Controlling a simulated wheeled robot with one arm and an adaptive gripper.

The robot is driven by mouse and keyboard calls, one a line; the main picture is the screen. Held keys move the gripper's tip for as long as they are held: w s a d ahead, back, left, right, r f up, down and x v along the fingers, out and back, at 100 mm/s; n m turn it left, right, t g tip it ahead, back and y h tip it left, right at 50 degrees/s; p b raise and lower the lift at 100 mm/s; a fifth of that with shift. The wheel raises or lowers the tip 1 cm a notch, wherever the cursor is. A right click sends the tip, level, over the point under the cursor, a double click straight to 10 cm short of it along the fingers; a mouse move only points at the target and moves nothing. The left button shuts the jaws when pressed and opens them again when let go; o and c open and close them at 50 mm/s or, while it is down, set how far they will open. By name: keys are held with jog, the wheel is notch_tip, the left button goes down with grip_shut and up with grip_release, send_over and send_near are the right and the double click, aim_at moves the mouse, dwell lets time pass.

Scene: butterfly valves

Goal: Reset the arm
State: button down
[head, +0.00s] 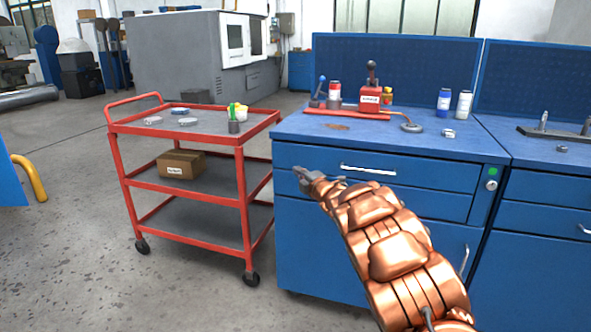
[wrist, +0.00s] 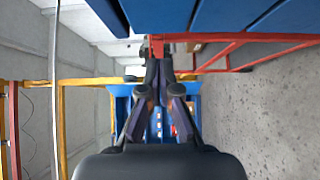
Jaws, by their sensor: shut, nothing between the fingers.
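My copper-coloured arm reaches up from the bottom right of the head view. My gripper (head: 301,177) is at its end, in front of the blue workbench's drawers and left of the upper drawer handle. In the wrist view the fingers of my gripper (wrist: 158,62) come together at the tips. It is shut and empty, and no object is seen held. The lower part of my arm covers some of the bench front.
A blue workbench (head: 300,121) carries a red device (head: 371,99), bottles and small parts. A red cart (head: 263,124) with a cardboard box (head: 181,164) and small grey parts stands left. A grey machine (head: 185,60) stands behind.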

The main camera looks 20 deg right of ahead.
jog(key=s+d+r+m+g+h+p, duration=0.25)
jog(key=s+d+r+m+p, duration=0.2)
jog(key=s, duration=0.25)
jog(key=s+d+r+m+g+h+p, duration=0.25)
jog(key=s+r+m+h+p, duration=0.2)
jog(key=s, duration=0.35)
jog(key=s+d+r+m+g+h+p, duration=0.2)
jog(key=s+d+r+m+p, duration=0.25)
jog(key=s, duration=0.25)
jog(key=s+a+r+m+g+y+p, duration=0.1)
jog(key=s+a+g+p, duration=0.3)
jog(key=s, duration=1.1)
jog(key=s+a+r+m+g+y+p, duration=0.2)
jog(key=s+a, duration=0.6)
jog(key=s, duration=0.7)
jog(key=s+a+r+m+g+y+p, duration=0.2)
jog(key=s+a+g+p, duration=0.4)
jog(key=s, duration=0.9)
jog(key=shift+s+a+r+m+p, duration=0.3)
jog(key=shift+r+m+p, duration=0.35)
jog(key=shift+m+p, duration=0.4)
